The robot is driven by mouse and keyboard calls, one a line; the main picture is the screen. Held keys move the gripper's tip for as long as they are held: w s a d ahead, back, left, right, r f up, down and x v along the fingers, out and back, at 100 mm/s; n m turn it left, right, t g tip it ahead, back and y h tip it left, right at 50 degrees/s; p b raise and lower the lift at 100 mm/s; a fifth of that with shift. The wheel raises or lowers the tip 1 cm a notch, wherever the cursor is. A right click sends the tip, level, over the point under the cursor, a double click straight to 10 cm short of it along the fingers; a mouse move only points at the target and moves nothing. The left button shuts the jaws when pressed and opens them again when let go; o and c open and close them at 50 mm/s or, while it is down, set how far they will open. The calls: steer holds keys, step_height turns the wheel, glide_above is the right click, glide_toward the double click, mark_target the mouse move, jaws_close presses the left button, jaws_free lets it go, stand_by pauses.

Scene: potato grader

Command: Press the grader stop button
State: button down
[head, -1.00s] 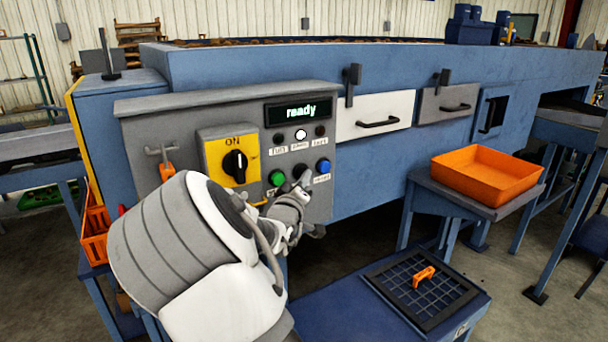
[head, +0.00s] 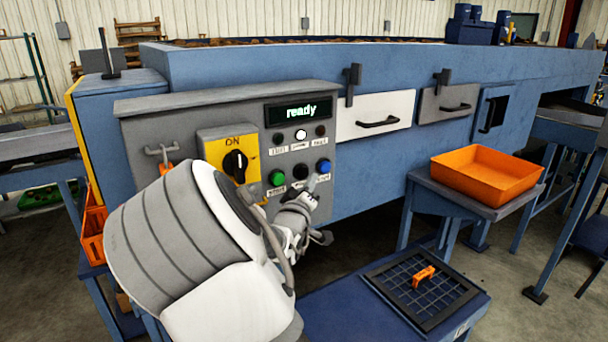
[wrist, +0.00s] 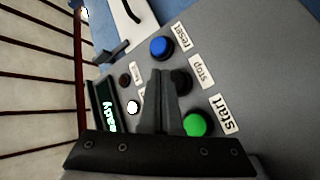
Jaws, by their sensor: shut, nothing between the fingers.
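The stop button is the black one (head: 300,172) on the grey control panel, between the green start button (head: 277,177) and the blue reset button (head: 323,166). In the wrist view the black button (wrist: 182,82) shows beside its "stop" label (wrist: 201,71), partly hidden behind my fingers. My gripper (head: 311,183) is shut and empty, its tips just in front of the panel, low and right of the black button in the head view. In the wrist view the shut fingers (wrist: 164,76) overlap the black button's left side. I cannot tell whether they touch.
The display (head: 299,110) reads "ready" and a white lamp (head: 300,135) is lit below it. A yellow ON switch (head: 232,160) sits left of the buttons. An orange tray (head: 487,175) stands right on a side table. A dark grid (head: 420,288) lies low in front.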

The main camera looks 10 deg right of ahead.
steer(key=s, duration=0.1)
steer(key=s+d, duration=0.1)
steer(key=s, duration=0.1)
steer(key=shift+s+d, duration=0.25)
steer(key=shift+s, duration=0.1)
stand_by(0.4)
steer(key=s+r+m+g+y+p, duration=0.1)
steer(key=s+g, duration=0.5)
steer(key=s, duration=1.2)
steer(key=s+r+m+g+y+p, duration=0.2)
steer(key=s+r+m+g+y, duration=0.1)
steer(key=s, duration=1.5)
steer(key=m+g+y, duration=0.1)
steer(key=g+y, duration=0.1)
steer(key=y, duration=0.1)
steer(key=shift+d+g, duration=0.2)
steer(key=shift+g, duration=0.2)
